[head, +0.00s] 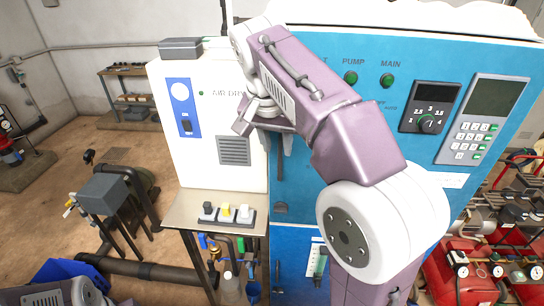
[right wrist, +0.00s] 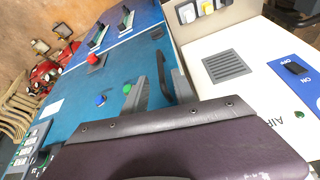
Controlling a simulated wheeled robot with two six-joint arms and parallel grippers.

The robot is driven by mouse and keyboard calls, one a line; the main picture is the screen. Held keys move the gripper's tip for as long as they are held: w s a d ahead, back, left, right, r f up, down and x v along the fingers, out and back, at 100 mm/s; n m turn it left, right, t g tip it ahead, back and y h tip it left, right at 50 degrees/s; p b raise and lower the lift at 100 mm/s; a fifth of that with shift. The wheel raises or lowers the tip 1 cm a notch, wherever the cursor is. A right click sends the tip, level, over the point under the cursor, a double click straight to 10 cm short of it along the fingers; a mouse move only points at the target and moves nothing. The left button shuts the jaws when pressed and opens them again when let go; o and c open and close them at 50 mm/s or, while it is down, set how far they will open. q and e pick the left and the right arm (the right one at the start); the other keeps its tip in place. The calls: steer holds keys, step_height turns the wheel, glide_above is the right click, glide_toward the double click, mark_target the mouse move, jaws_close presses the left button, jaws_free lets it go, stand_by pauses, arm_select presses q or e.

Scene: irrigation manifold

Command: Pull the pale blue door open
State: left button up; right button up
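The blue door (head: 300,190) is the front of the tall cabinet beside the white air-dryer unit, and it looks shut. It also fills the middle of the right wrist view (right wrist: 85,85). A dark upright bar handle (right wrist: 164,72) stands near its edge by the white unit. My right gripper (right wrist: 160,88) is open, its two grey fingers on either side of the handle; I cannot tell whether they touch it. In the head view the right gripper (head: 281,150) is at the door's left edge, partly hidden by my arm. My left gripper is out of the head view.
The white air-dryer unit (head: 172,150) stands close left of the door, with a shelf (head: 183,214) holding a small switch box (head: 228,214) below it. Red machines (head: 455,280) crowd the right. Pipes (head: 150,271) run low at left. Open floor lies further left.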

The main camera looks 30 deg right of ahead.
mark_target(279, 158)
steer(key=x, duration=0.8)
steer(key=shift+w+f, duration=0.1)
jaws_close()
stand_by(1.0)
